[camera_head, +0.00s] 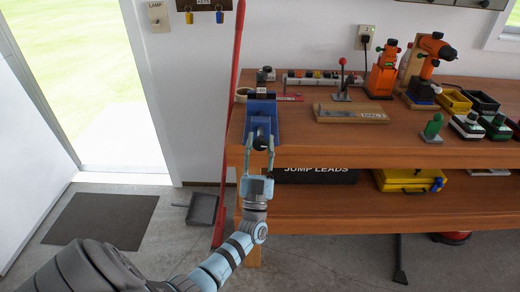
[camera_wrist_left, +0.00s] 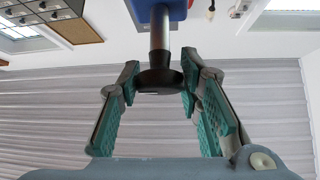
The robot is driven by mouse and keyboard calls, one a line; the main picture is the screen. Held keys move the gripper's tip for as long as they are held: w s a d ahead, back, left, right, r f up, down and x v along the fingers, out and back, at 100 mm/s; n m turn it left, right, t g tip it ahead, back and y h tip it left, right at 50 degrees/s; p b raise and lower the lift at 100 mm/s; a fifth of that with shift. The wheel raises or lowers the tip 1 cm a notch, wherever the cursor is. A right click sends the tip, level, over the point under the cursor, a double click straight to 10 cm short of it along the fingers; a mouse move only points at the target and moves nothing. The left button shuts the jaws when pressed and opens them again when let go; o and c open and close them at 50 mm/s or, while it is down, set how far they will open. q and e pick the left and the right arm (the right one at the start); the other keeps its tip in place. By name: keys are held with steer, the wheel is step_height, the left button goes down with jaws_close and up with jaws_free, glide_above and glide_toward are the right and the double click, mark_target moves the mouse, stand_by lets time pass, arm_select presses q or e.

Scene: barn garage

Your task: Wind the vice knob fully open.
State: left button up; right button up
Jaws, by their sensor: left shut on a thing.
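The blue vice (camera_head: 264,108) is mounted at the left end of the wooden workbench. My left gripper (camera_head: 259,146) reaches up to its front from below. In the left wrist view the vice's dark round knob (camera_wrist_left: 159,80) sits at the end of a grey metal spindle (camera_wrist_left: 160,32), with part of the blue vice body (camera_wrist_left: 177,10) above. The left gripper (camera_wrist_left: 158,86) has its teal-padded fingers shut on the knob, one on each side. My right gripper is in neither view.
A red pole (camera_head: 228,130) stands close left of the vice. A dustpan (camera_head: 201,209) and dark mat (camera_head: 100,220) lie on the floor.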

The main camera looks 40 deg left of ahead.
arm_select(q)
steer(key=n+g+y, duration=0.2)
steer(key=n+g, duration=0.1)
steer(key=n, duration=0.1)
steer(key=n+g+y+b, duration=0.1)
steer(key=n+g+y, duration=0.2)
steer(key=n, duration=0.1)
steer(key=n+g+y+b, duration=0.1)
steer(key=n+g+y, duration=0.2)
steer(key=n, duration=0.2)
steer(key=shift+f, duration=0.1)
steer(key=n+g, duration=0.7)
steer(key=n, duration=0.1)
steer(key=shift+d+n+g+y, duration=0.1)
steer(key=shift+n+g+y, duration=0.2)
steer(key=shift+n, duration=0.1)
steer(key=shift+g, duration=0.3)
steer(key=o, duration=1.1)
